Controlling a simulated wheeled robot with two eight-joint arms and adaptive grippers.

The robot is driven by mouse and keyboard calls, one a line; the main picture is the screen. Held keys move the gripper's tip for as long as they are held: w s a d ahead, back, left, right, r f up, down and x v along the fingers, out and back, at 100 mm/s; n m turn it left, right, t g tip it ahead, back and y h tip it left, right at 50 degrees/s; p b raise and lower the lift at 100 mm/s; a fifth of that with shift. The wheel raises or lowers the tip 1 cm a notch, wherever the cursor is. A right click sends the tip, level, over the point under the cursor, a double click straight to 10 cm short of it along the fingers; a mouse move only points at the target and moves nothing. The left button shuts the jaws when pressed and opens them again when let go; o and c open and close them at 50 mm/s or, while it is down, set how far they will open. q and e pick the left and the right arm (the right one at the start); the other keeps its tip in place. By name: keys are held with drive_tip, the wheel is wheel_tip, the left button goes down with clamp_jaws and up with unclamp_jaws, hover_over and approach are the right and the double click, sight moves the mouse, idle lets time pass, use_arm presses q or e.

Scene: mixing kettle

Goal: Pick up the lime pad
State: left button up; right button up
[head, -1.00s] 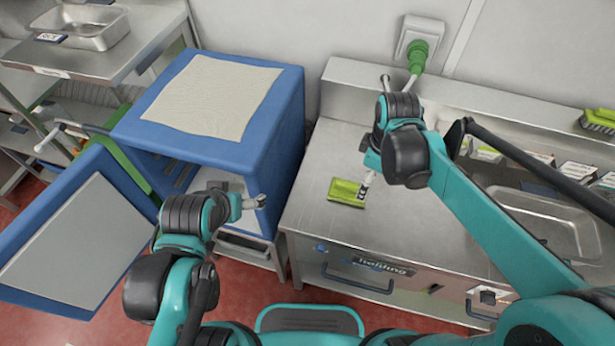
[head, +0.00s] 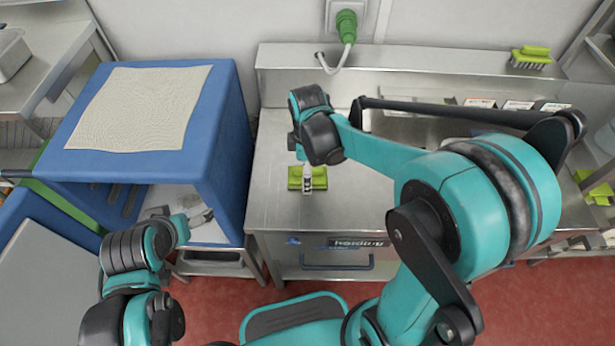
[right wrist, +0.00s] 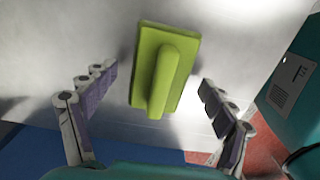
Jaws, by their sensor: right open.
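The lime pad (head: 320,178) lies on the steel worktop near its left front part in the head view. In the right wrist view the lime pad (right wrist: 168,68) shows its raised grip bar and sits between the two open fingers. My right gripper (head: 307,180) points down over the pad, open, with gaps between each finger and the pad (right wrist: 160,105). Whether the fingertips are at the pad's height is hard to tell. My left gripper (head: 205,218) is in front of the open blue cabinet, away from the pad; its fingers are small and unclear.
The blue cabinet (head: 215,110) with a cloth (head: 140,105) on top stands left of the steel worktop (head: 275,150). A green plug (head: 347,25) is on the wall behind. A green brush (head: 531,58) sits at the back right. Another lime item (head: 598,190) is far right.

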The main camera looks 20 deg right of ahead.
drive_tip(key=shift+r, duration=0.1)
drive_tip(key=c, duration=1.5)
